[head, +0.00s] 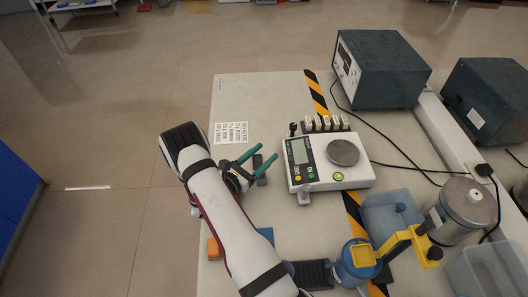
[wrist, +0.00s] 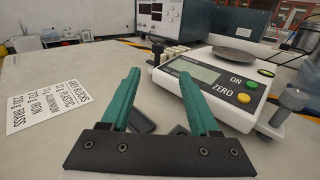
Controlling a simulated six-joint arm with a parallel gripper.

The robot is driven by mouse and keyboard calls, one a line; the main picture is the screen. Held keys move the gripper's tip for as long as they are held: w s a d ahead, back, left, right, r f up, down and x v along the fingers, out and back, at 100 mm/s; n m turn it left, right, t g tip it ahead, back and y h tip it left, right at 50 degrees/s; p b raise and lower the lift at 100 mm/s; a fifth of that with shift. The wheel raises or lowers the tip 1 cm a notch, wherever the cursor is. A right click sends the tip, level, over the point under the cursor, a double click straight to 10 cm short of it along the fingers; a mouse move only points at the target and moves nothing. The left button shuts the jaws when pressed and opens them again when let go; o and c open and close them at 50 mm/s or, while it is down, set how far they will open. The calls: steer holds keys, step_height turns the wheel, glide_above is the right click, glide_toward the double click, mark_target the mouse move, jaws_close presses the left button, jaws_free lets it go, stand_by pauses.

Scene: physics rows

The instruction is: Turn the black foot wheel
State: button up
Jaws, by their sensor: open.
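The white balance (head: 325,172) stands on the bench with its display and buttons toward my gripper. The black foot wheel (head: 293,128) is a small dark knob on a stem at its back left corner. In the wrist view the black foot wheel (wrist: 157,48) shows ahead, seen above the gap between my fingertips. A grey foot wheel (head: 304,193) sits at the near left corner; it also shows at right in the wrist view (wrist: 291,99). My gripper (head: 266,152) has green fingers, spread open and empty, left of the balance and apart from both wheels.
Dark blocks (head: 261,175) lie beneath my fingers. A rack of small pale blocks (head: 326,124) stands behind the balance, close to the black wheel. A printed sheet (head: 231,133) lies at left. A dark instrument box (head: 380,70) stands behind; a blue-and-yellow fixture (head: 362,262) stands in front.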

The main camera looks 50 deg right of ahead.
steer(key=s+d+r+m+g+y, duration=0.2)
steer(key=m, duration=0.4)
steer(key=s+d+r+m+g+y, duration=0.1)
steer(key=s+r+m+g+y, duration=0.1)
steer(key=m, duration=0.5)
steer(key=s+d+r+m+g+y, duration=0.2)
steer(key=m+g+y, duration=0.1)
steer(key=m, duration=0.3)
steer(key=shift+s+d+g+y, duration=0.3)
steer(key=shift+s+y, duration=0.1)
steer(key=shift+y, duration=0.2)
step_height(320, 180, up, 2)
steer(key=m+t+y, duration=0.2)
steer(key=m+y, duration=0.1)
steer(key=m, duration=0.4)
steer(key=m+t+y, duration=0.2)
steer(key=m+t, duration=0.4)
steer(key=m, duration=0.4)
glide_toward(293, 125)
steer(key=x, duration=0.8)
steer(key=shift+s+n, duration=0.1)
steer(key=shift+n, duration=0.2)
jaws_close()
